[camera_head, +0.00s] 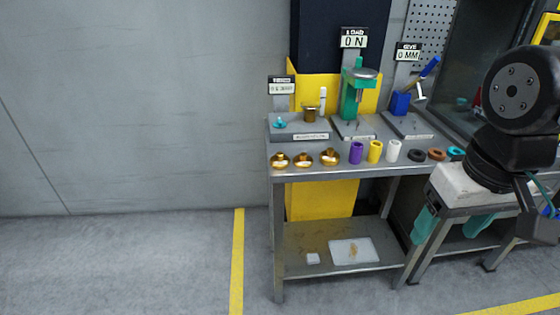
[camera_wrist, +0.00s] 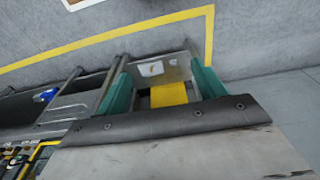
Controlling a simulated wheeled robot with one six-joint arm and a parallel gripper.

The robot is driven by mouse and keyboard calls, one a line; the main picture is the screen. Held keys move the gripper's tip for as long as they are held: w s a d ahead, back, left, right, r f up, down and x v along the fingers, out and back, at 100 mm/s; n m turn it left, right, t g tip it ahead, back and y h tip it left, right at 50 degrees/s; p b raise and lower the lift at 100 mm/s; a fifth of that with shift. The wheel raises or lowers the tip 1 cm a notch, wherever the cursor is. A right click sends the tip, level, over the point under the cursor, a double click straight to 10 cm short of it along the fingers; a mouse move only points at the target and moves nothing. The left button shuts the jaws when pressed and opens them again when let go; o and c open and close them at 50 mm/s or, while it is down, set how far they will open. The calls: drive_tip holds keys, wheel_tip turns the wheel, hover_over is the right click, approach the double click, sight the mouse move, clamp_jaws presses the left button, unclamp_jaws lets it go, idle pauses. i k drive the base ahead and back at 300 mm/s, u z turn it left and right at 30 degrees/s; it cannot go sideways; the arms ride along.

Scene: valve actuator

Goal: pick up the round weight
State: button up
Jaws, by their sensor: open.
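Three brass-coloured round weights with knobs stand in a row on the front left of the metal bench: a left one (camera_head: 280,160), a middle one (camera_head: 303,161) and a right one (camera_head: 330,158). I cannot tell which one the task means. My gripper (camera_head: 448,236) is at the right, in front of the bench and well away from the weights, with its teal fingers pointing down. In the wrist view my gripper (camera_wrist: 158,72) is open, with nothing held between the fingers. No weight can be made out in that view.
Right of the weights stand purple (camera_head: 356,153), yellow (camera_head: 375,151) and white (camera_head: 393,151) cylinders, then several rings (camera_head: 436,154). Behind them is a green press (camera_head: 352,95) under a "LOAD 0 N" sign (camera_head: 353,41). The bench's lower shelf (camera_head: 300,262) holds a flat tray. Floor at left is clear.

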sight(279, 160)
drive_tip(key=k, duration=0.6)
drive_tip(key=z, duration=0.5)
drive_tip(key=i, duration=1.05)
drive_tip(key=u, duration=0.55)
